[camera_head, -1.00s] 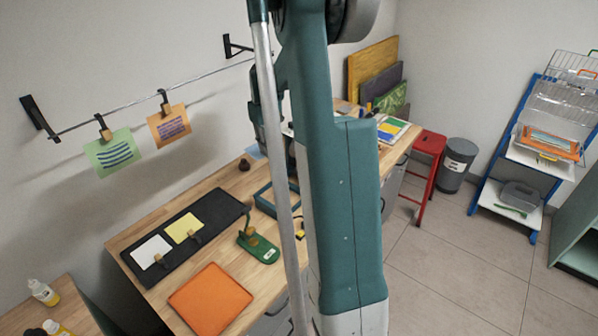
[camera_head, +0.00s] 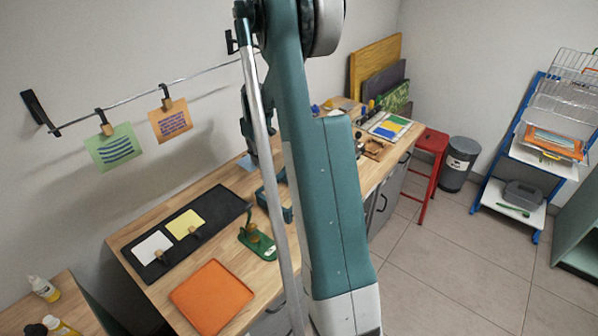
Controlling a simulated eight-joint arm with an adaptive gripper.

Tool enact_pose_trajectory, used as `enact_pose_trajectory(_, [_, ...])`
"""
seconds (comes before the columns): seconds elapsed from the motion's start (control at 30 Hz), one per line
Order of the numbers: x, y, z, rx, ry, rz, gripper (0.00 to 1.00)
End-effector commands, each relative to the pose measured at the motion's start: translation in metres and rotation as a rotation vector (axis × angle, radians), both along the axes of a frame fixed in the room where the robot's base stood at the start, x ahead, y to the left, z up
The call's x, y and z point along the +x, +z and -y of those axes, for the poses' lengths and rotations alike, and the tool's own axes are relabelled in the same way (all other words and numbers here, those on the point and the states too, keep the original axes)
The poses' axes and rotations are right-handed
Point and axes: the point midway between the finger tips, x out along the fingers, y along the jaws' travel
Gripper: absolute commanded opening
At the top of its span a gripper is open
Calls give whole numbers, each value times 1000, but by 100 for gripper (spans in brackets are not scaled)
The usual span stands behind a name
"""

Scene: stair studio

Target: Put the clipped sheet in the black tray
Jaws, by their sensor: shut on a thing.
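The black tray (camera_head: 226,205) lies on the wooden bench at left. A white sheet (camera_head: 151,247) and a yellow sheet (camera_head: 185,222), each with a brown clip, lie in its left and middle parts; its right part is bare. My gripper (camera_head: 248,140) is partly hidden by my arm, behind and right of the tray. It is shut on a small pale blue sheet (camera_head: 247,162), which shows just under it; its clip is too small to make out. A green sheet (camera_head: 116,149) and an orange sheet (camera_head: 171,121) hang by clips from the wall wire.
A green tool (camera_head: 257,243) and an orange square tray (camera_head: 212,297) stand in front of the black tray. A teal frame (camera_head: 283,207) is partly hidden by my arm. The wire (camera_head: 75,127) runs along the wall above the bench.

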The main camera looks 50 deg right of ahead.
Motion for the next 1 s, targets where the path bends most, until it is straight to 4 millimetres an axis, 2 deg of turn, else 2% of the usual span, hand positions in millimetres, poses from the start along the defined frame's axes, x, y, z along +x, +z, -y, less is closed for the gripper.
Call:
enact_pose_trajectory(0.17, [0, -8, 0, 0, 0, 0, 7])
enact_pose_trajectory(0.6, [0, -60, 0, 0, -1, 0, 7])
enact_pose_trajectory(1.0, [0, -63, 0, 0, -1, 0, 7])
